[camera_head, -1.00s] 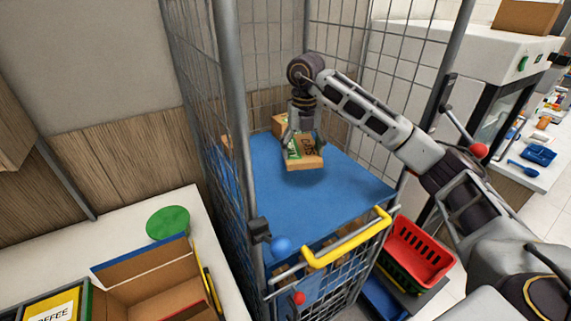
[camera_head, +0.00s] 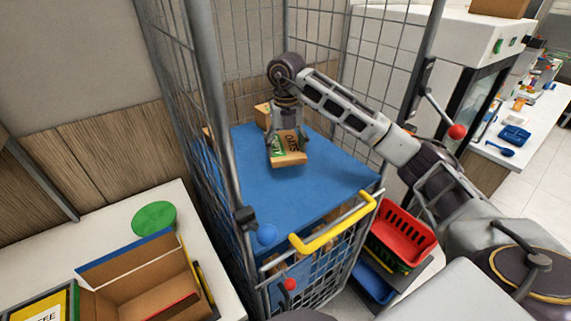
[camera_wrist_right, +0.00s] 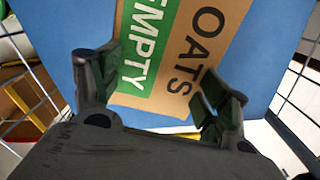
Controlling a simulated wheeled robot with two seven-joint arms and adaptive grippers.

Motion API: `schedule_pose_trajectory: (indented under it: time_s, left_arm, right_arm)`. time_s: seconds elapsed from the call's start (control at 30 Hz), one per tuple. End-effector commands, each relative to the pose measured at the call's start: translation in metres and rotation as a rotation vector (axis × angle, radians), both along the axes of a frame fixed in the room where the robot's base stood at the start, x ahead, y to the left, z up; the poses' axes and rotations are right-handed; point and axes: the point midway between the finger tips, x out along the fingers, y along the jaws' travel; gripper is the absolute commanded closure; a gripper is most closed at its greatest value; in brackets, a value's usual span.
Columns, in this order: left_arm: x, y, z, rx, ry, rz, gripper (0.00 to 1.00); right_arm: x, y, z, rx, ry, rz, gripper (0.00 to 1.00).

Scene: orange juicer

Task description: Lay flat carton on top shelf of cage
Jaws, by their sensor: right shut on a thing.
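The flat carton (camera_head: 288,152) is brown with a green patch and the word OATS. My right gripper (camera_head: 288,140) is shut on it above the blue top shelf (camera_head: 325,185) of the cage (camera_head: 222,120). In the right wrist view the carton (camera_wrist_right: 185,50) reads OATS and EMPTY, and the fingers of the right gripper (camera_wrist_right: 160,90) sit at its two sides. The carton is tilted; I cannot tell if its lower edge touches the shelf. My left gripper is not in view.
Another brown carton (camera_head: 263,115) is at the back of the shelf. The cage has mesh walls and a yellow handle (camera_head: 333,228) at its front. A red crate (camera_head: 403,232) stands to the right. An open box (camera_head: 145,280) lies on the left counter. The shelf's front is clear.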

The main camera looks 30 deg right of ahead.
Motion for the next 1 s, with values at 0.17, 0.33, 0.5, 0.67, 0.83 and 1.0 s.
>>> schedule_pose_trajectory:
  time_s: [0.17,0.33,0.5,0.67,0.83,1.0]
  left_arm:
    - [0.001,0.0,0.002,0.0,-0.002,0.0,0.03]
    - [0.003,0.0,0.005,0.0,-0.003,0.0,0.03]
    - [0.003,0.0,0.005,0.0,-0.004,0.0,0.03]
    - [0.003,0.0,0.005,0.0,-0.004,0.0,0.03]
    - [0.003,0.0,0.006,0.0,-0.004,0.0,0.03]
    - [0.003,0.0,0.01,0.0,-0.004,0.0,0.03]
  right_arm:
    - [-0.001,0.0,-0.018,0.001,0.002,-0.001,0.49]
    - [0.0,0.0,-0.029,0.0,0.0,-0.001,0.49]
    - [0.0,0.0,-0.031,0.0,-0.001,-0.001,0.49]
    - [0.0,0.0,-0.031,0.0,-0.001,-0.001,0.49]
    - [0.0,-0.001,-0.036,-0.001,0.001,-0.001,0.49]
    - [0.0,-0.001,-0.051,0.0,0.002,-0.001,0.49]
